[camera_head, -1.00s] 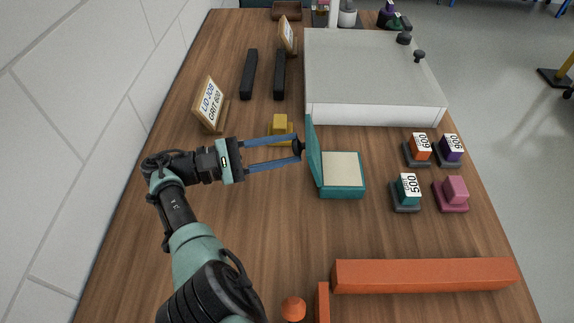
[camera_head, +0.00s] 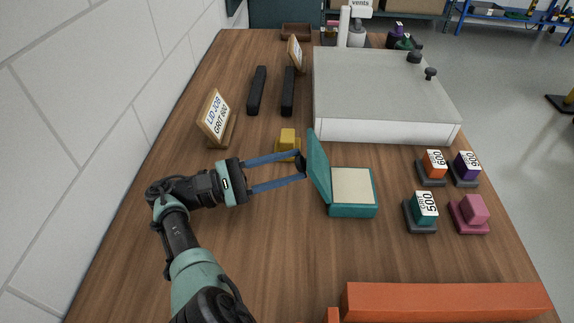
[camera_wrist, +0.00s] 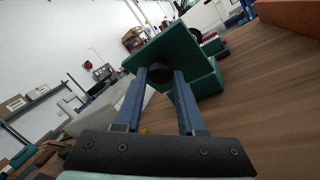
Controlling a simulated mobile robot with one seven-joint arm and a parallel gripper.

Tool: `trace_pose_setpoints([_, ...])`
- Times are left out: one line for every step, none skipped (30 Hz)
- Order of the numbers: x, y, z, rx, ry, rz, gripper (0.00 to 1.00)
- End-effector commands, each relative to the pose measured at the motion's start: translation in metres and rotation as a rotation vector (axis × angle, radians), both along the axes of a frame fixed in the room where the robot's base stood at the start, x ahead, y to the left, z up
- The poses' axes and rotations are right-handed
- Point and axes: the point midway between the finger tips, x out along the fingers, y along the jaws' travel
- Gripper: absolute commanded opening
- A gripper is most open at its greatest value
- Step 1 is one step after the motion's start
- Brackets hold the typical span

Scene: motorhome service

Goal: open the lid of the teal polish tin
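The teal polish tin (camera_head: 352,210) stands on the wooden bench with a pale square inside showing. Its teal lid (camera_head: 318,170) is raised, standing nearly upright at the left side and leaning slightly left. A dark round knob (camera_head: 301,165) sticks out from the lid's outer face. My gripper (camera_head: 303,164) reaches in from the left, its two blue fingers on either side of the knob and apparently touching it. In the wrist view the knob (camera_wrist: 161,73) sits between the fingertips, with the lid (camera_wrist: 165,50) beyond. The knob's contact faces are partly hidden.
A yellow block (camera_head: 287,139) stands just behind my fingers. Labelled blocks, including a teal one (camera_head: 424,205), and a pink block (camera_head: 474,210) are right of the tin. A grey-topped box (camera_head: 380,85) is behind; an orange bar (camera_head: 445,302) lies in front.

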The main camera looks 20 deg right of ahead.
Motion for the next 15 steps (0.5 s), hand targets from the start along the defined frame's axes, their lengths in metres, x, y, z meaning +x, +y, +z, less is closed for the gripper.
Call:
trace_pose_setpoints([0.0003,-0.0008,0.0002,0.0,0.001,0.0,0.46])
trace_pose_setpoints([0.0003,-0.0008,0.0002,0.0,0.0,0.0,0.51])
trace_pose_setpoints([0.0003,-0.0008,0.0002,0.0,0.0,0.0,0.58])
trace_pose_setpoints([0.0003,-0.0007,0.0001,0.0,0.0,0.0,0.64])
trace_pose_setpoints([0.0003,-0.0007,0.0001,0.0,0.0,0.0,0.68])
trace_pose_setpoints([0.0002,-0.0006,0.0001,0.0,0.0,0.0,0.68])
trace_pose_setpoints([0.0002,-0.0005,0.0001,0.0,0.0,0.0,0.68])
trace_pose_setpoints([0.0002,-0.0005,0.0001,0.0,0.0,0.0,0.68])
trace_pose_setpoints([0.0003,-0.0004,0.0,0.0,0.0,0.0,0.68])
trace_pose_setpoints([0.0002,-0.0004,0.0001,0.0,0.0,0.0,0.68])
trace_pose_setpoints([0.0002,-0.0003,0.0001,0.0,0.0,0.0,0.68])
trace_pose_setpoints([0.0002,-0.0002,-0.0001,0.001,0.0,0.001,0.68])
trace_pose_setpoints([0.0003,0.0001,-0.0002,0.001,0.0,0.001,0.68])
trace_pose_setpoints([0.0003,0.0008,-0.0006,0.001,-0.001,0.001,0.68])
trace_pose_setpoints([0.0006,0.0028,-0.0015,0.0,-0.001,0.002,0.68])
